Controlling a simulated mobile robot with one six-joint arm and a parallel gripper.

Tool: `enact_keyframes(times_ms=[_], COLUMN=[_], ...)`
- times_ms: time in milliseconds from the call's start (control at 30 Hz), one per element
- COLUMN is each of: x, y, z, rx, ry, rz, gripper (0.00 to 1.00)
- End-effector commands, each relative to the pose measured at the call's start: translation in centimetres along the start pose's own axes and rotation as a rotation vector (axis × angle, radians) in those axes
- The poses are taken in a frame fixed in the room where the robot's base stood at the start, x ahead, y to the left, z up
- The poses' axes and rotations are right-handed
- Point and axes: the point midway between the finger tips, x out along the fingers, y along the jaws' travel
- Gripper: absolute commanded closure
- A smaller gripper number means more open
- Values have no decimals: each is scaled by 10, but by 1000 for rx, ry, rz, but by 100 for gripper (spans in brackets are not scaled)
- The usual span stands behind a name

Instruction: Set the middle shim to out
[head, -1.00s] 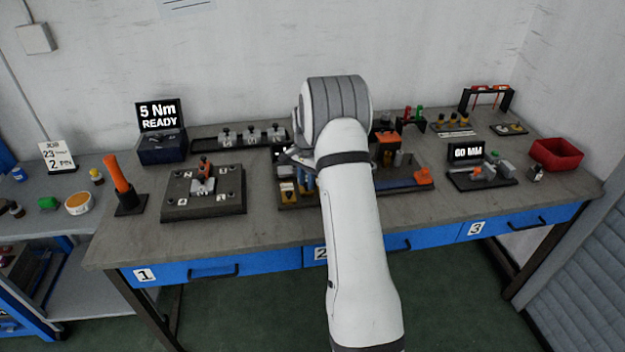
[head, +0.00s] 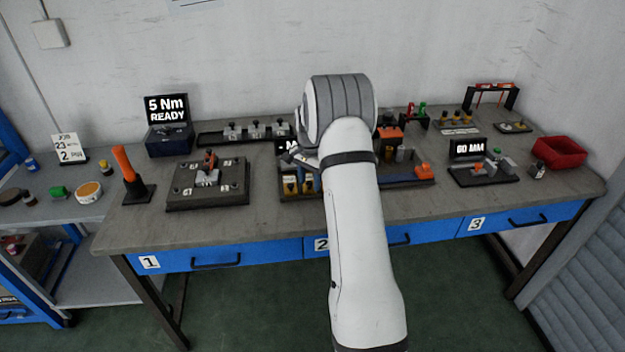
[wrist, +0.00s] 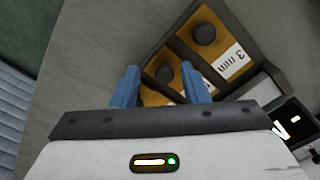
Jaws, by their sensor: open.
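The wrist view shows a dark tray (wrist: 262,75) with yellow shims in slots side by side, each with a round dark knob. The shim marked 3 mm (wrist: 203,34) lies in the end slot, beyond my gripper. The shim in the slot beside it (wrist: 164,73) has its knob between the blue fingers of my gripper (wrist: 160,88). My gripper is open, and I cannot tell whether either finger touches the knob. The nearer part of the tray is hidden by my gripper body. In the head view yellow shims (head: 290,186) show left of my arm.
A GO MM display (head: 467,149) and a red bin (head: 559,152) stand at the right. The bench front edge is clear.

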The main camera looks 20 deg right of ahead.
Motion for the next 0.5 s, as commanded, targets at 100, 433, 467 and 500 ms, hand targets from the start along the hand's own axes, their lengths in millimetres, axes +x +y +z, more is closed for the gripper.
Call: enact_keyframes(times_ms=[100, 433, 467, 500], x=[-10, -62, -66, -70], y=[0, 0, 0, 1], z=[-1, 0, 0, 0], rx=[1, 0, 0, 0], ry=[2, 2, 1, 0], rz=[-2, -1, 0, 0], gripper=[59, 59, 59, 59])
